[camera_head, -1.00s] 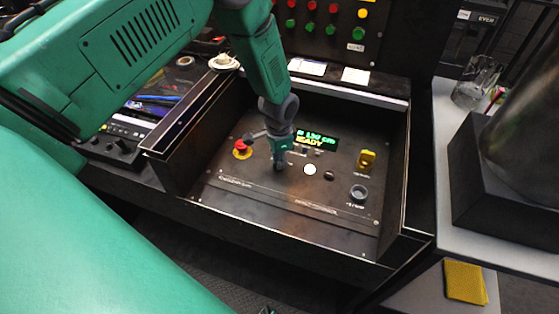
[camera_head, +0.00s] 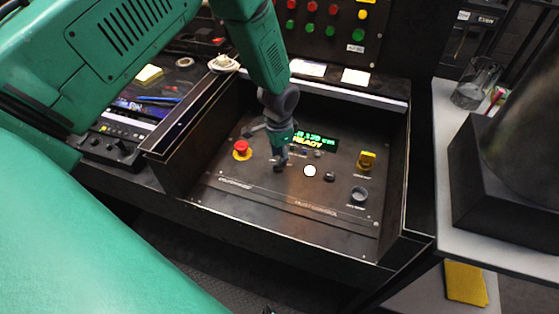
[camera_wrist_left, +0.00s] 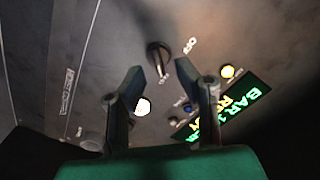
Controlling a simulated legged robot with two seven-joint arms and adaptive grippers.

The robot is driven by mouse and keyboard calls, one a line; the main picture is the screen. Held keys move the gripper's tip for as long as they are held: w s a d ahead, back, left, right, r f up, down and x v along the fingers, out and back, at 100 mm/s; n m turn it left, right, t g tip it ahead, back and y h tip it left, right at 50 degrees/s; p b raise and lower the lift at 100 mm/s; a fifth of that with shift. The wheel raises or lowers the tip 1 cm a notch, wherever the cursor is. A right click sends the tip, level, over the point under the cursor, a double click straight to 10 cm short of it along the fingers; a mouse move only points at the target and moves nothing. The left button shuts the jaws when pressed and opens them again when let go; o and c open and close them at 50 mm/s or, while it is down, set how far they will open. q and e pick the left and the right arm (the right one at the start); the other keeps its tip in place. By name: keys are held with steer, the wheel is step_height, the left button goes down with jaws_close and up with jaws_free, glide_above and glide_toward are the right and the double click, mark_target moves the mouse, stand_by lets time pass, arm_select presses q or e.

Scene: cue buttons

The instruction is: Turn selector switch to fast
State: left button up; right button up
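The selector switch (camera_wrist_left: 160,58) is a dark knob with a light pointer line, standing on the dark panel (camera_head: 260,180). An OFF label is printed beside it in the left wrist view; I cannot read a "fast" label. In the head view my left gripper hides most or all of it. My left gripper (camera_head: 279,165) points down at the panel, left of the white button (camera_head: 310,171). In the left wrist view its two fingers (camera_wrist_left: 167,82) are spread apart, with the switch just beyond the gap between the tips. Contact cannot be told. My right gripper is not in view.
A red mushroom button (camera_head: 241,147) is left of the gripper. A green-lit display (camera_head: 315,141) lies behind it. A black knob (camera_head: 330,176), a yellow switch (camera_head: 366,161) and a grey knob (camera_head: 359,194) are to the right. Raised walls (camera_head: 404,170) enclose the panel.

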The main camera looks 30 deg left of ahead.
arm_select(q)
step_height(320, 180, up, 9)
stand_by(0.3)
stand_by(0.4)
